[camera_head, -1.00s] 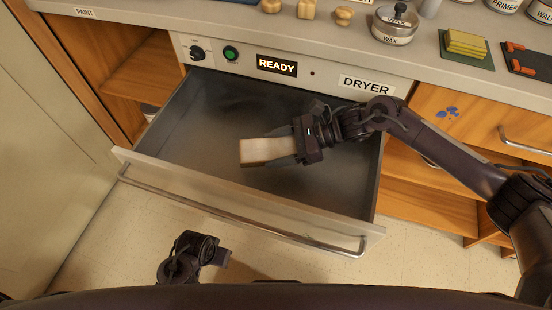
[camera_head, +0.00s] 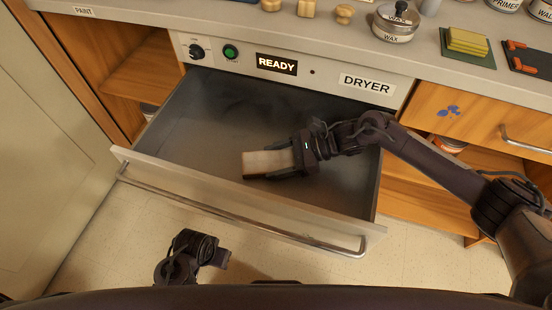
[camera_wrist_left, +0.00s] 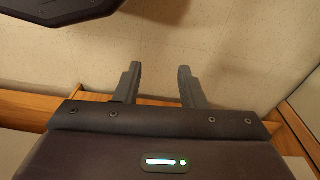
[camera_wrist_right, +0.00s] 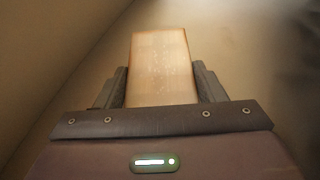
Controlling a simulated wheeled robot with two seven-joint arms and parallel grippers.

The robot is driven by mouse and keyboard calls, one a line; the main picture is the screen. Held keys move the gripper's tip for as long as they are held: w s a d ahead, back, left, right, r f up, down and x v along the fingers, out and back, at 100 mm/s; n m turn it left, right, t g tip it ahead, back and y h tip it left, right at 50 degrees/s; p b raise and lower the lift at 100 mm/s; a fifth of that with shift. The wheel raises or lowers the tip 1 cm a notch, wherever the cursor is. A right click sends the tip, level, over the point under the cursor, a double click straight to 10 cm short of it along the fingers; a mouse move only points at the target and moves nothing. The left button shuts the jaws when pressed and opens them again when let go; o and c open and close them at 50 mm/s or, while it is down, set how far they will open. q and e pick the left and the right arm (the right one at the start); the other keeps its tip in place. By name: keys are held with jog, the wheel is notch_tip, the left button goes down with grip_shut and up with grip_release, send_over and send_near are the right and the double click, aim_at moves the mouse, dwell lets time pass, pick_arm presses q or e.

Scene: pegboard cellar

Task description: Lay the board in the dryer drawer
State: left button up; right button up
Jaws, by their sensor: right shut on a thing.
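The board (camera_head: 268,162) is a small pale wooden rectangle, held inside the open dryer drawer (camera_head: 205,112). My right gripper (camera_head: 292,160) is shut on its right end. In the right wrist view the board (camera_wrist_right: 160,65) sticks out between the two fingers (camera_wrist_right: 160,90), with the grey drawer floor around it. I cannot tell whether its underside touches the floor. My left gripper (camera_head: 222,258) is in front of the drawer, low over the floor. In the left wrist view its fingers (camera_wrist_left: 157,85) are apart with nothing between them.
The drawer's front wall and long handle (camera_head: 230,213) stand between my body and its inside. A lit READY display (camera_head: 276,65) is above the drawer. The counter holds a wax tin (camera_head: 396,24) and a yellow sponge-like block (camera_head: 467,41). The drawer's left part is empty.

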jog(key=shift+f, duration=0.1)
jog(key=o, duration=1)
pick_arm(q)
jog(key=shift+w+d+r, duration=0.1)
jog(key=shift+w+r, duration=0.2)
jog(key=shift+r, duration=0.55)
pick_arm(e)
jog(key=shift+r, duration=0.3)
jog(key=shift+v, duration=0.8)
pick_arm(q)
jog(key=shift+d+r+b, duration=0.1)
jog(key=shift+r+b, duration=0.3)
jog(key=shift+r, duration=0.4)
pick_arm(e)
jog(key=v, duration=1)
jog(key=shift+d, duration=0.15)
